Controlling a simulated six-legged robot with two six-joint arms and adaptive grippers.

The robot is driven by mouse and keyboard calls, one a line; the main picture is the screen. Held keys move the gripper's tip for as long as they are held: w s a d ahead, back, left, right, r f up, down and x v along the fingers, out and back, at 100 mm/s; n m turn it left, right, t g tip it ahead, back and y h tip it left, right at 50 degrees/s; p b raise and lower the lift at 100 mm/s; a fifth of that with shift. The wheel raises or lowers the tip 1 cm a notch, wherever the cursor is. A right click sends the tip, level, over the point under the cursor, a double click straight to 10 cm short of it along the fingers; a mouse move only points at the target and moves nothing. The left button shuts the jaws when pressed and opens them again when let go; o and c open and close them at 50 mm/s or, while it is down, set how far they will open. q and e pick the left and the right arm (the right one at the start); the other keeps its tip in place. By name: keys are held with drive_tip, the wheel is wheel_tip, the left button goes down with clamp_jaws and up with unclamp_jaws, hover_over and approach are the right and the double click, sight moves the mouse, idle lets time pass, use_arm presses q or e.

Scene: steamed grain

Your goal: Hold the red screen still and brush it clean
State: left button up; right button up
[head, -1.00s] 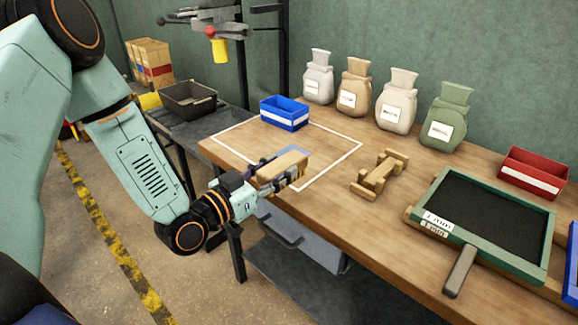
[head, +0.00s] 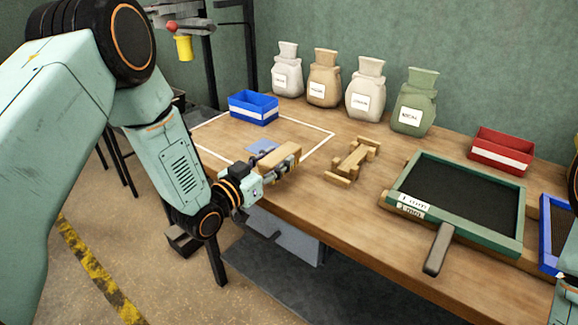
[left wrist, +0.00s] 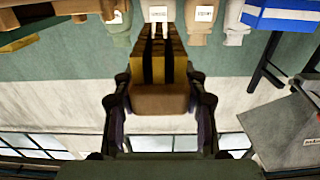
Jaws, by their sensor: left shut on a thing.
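No red-framed screen shows in these views. A green-framed screen (head: 518,225) with a dark mesh, a "1 mm" label and a grey handle lies on the right of the table. Part of a blue-framed screen (head: 546,236) shows at the right edge. My left gripper (head: 278,168) is shut on a wooden block (head: 280,155), perhaps the brush's back; no bristles can be made out. It is held near the table's front edge. My right gripper is out of view; only bits of that arm seem to show.
A wooden stand (head: 352,160) lies mid-table. A blue bin (head: 253,107) stands at the back left by a white-taped square. Several sacks (head: 323,78) line the wall, and a red bin (head: 499,151) stands at the back right. The table's front strip (head: 355,225) is clear.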

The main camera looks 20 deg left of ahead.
use_arm(q)
drive_tip(key=shift+w+d+f, duration=0.2)
drive_tip(key=shift+w+f, duration=0.1)
drive_tip(key=shift+w, duration=0.25)
drive_tip(key=shift+w+d+f, duration=0.2)
drive_tip(key=shift+w+f, duration=0.05)
drive_tip(key=shift+w, duration=0.3)
drive_tip(key=w+f, duration=0.1)
drive_tip(key=w+d+b, duration=0.1)
drive_tip(key=shift+w+f, duration=0.35)
drive_tip(key=shift+f, duration=0.05)
drive_tip(key=shift+r, duration=0.1)
drive_tip(key=shift+s, duration=0.1)
drive_tip(key=shift+f, duration=0.3)
drive_tip(key=o, duration=1.2)
